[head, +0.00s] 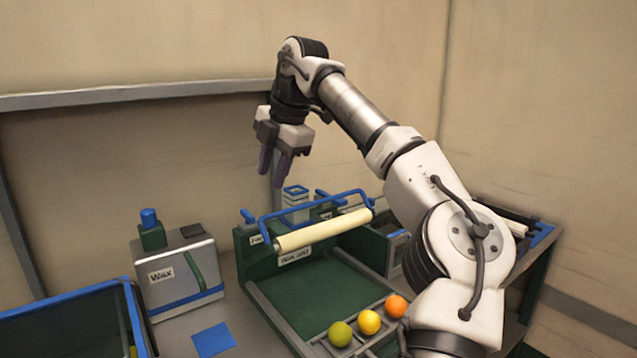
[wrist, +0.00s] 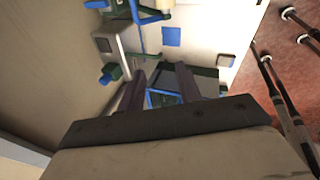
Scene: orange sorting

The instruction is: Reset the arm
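My arm reaches up and across the work table from the right in the head view. My gripper (head: 272,176) hangs high above the back of the table, pointing down, left of and above the cream roller (head: 325,231). In the wrist view my gripper (wrist: 160,76) shows two dark fingers standing apart with nothing seen between them. A green fruit (head: 340,334), a yellow fruit (head: 369,322) and an orange fruit (head: 396,306) sit in a row on a rack at the front, far below the gripper.
A grey wax box (head: 180,274) with a blue-capped top stands left. A blue-rimmed bin (head: 60,312) is at the front left, with a blue square (head: 213,339) beside it. A green tray (head: 325,300) lies below the roller. The air around the gripper looks clear.

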